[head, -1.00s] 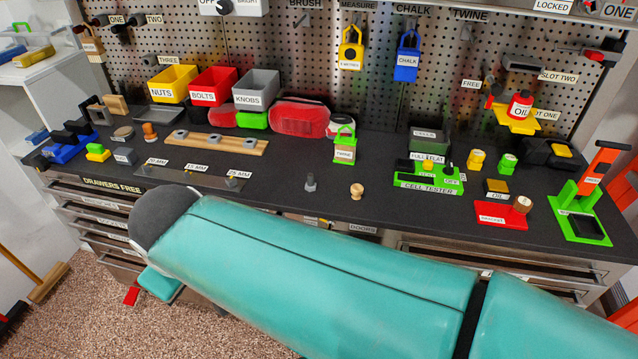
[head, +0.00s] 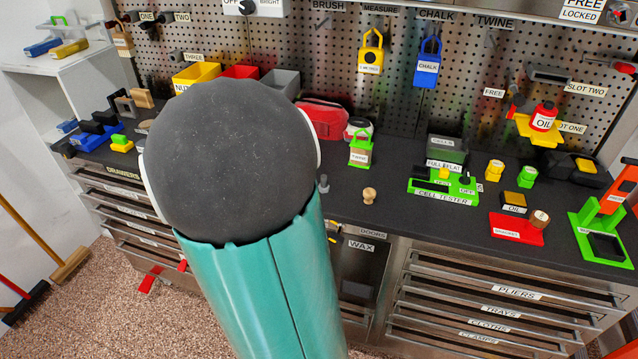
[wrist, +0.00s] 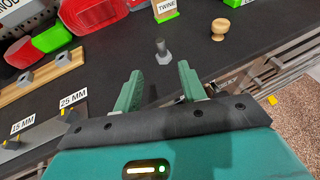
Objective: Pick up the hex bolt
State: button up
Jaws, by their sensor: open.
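The hex bolt (wrist: 162,52) is a small grey bolt standing upright on its hex head on the dark bench top. In the head view the bolt (head: 323,184) shows just right of my arm's dark joint. My gripper (wrist: 159,70) is open and empty in the wrist view, its two green fingers apart. The bolt lies beyond the fingertips, in line with the gap between them and not touched. In the head view my gripper is hidden behind my arm.
A wooden knob (wrist: 220,28) stands right of the bolt, and the green twine holder (head: 361,151) stands behind it. A wooden board with grey nuts (wrist: 64,59) lies to the left. The bench's front edge (wrist: 250,72) is near. Bare bench surrounds the bolt.

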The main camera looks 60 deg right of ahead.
jog(key=x, duration=1.2)
jog(key=shift+s+a, duration=0.1)
grip_shut()
